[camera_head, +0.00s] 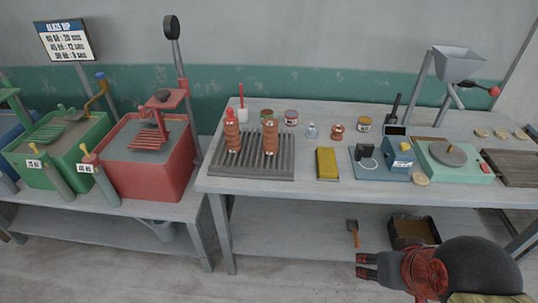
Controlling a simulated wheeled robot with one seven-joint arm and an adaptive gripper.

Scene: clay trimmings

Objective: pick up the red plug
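A small red piece (230,112) sits on top of the left ribbed terracotta bottle (232,134) and looks like the red plug, though it is too small to be sure. That bottle stands upright on a grey ridged rack (225,188) at the table's left end. A second, similar bottle (270,137) stands to its right with an orange-brown top. My gripper (362,266) is low at the bottom right, below and in front of the table, far from the bottles. Its two dark-and-red fingers point left. I see nothing held, but the finger gap is unclear.
Small jars (291,118), a yellow block (327,163), a blue device (398,160) and a green scale (455,165) crowd the table (310,190). A red dipping tank (150,165) stands left. A brown bin (413,232) and hammer (352,232) sit below.

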